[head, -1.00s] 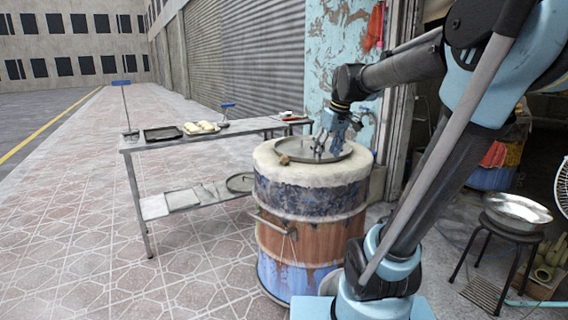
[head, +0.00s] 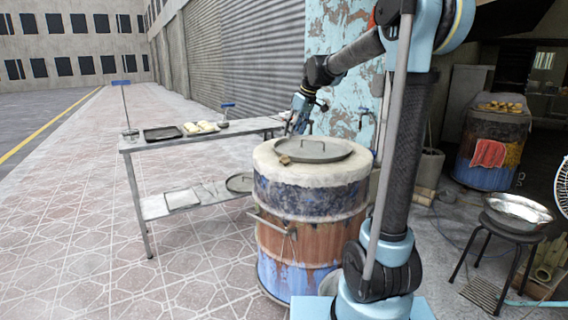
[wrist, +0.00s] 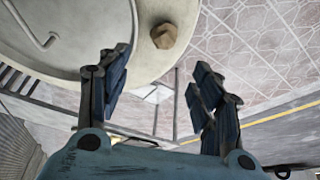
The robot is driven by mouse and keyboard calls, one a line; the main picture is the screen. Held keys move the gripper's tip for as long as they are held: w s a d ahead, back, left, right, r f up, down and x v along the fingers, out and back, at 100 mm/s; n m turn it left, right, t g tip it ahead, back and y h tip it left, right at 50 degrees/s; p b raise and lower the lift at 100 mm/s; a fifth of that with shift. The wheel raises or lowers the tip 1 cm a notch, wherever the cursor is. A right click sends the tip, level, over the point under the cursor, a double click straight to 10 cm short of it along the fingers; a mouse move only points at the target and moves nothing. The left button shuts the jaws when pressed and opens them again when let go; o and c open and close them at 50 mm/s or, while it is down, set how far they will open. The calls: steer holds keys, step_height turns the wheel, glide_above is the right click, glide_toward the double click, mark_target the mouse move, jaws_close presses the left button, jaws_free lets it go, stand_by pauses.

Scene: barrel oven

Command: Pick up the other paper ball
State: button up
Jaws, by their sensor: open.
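A brown crumpled paper ball (head: 284,160) sits on the pale rim of the barrel oven (head: 268,174), beside the round metal lid (head: 318,151). In the wrist view the paper ball (wrist: 164,36) shows beyond my fingertips, roughly midway between them across the picture. My gripper (wrist: 158,72) is open and empty, with both blue fingers spread apart. In the head view my gripper (head: 291,130) is small and partly hidden by its wrist, above the back left of the barrel. It is apart from the ball.
The lid with its raised handle (head: 313,143) covers the barrel top. A metal table (head: 158,143) with a dark tray (head: 162,132) and pale dough pieces (head: 201,127) stands behind on the left. A stool with a metal bowl (head: 517,209) is on the right. Paved ground left is clear.

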glide_above(285, 155)
steer(key=d, duration=0.2)
steer(key=f, duration=0.6)
steer(key=shift+s+a+f, duration=0.1)
steer(key=shift+a+f, duration=0.05)
steer(key=shift+a, duration=0.05)
steer(key=shift+s+x, duration=0.15)
steer(key=shift+x, duration=1.4)
steer(key=shift+s+x, duration=0.15)
steer(key=shift+x, duration=1.35)
steer(key=shift+d+f, duration=0.1)
steer(key=shift+c, duration=0.4)
steer(key=c, duration=0.5)
steer(key=shift+c, duration=0.2)
